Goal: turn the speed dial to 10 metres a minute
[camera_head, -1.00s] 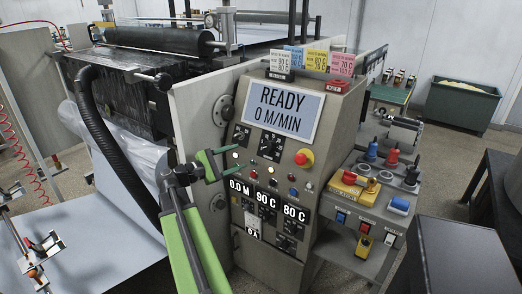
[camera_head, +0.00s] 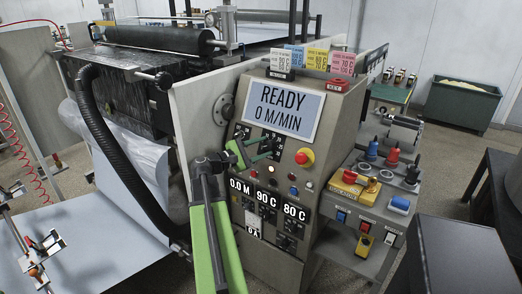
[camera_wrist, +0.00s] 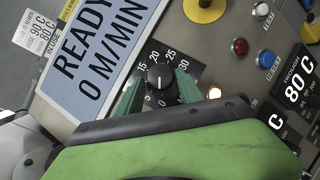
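The speed dial (camera_wrist: 160,72) is a round black knob on a black plate with numbers around it in the wrist view. Its white mark points toward the bottom of that picture. My gripper (camera_wrist: 160,84) has one green finger on each side of the knob, with a slight gap showing, so it looks open; contact is hard to tell. In the head view my gripper (camera_head: 256,150) is at the dial plate, and its fingers partly hide the knob. The display (camera_head: 284,110) above reads READY, 0 M/MIN.
A red and yellow emergency stop (camera_head: 304,157) is right of the dial. Lit lamps and buttons sit just below, above readouts of 0.0 M, 90 C and 80 C. A side shelf (camera_head: 365,203) with coloured bottles stands at the right.

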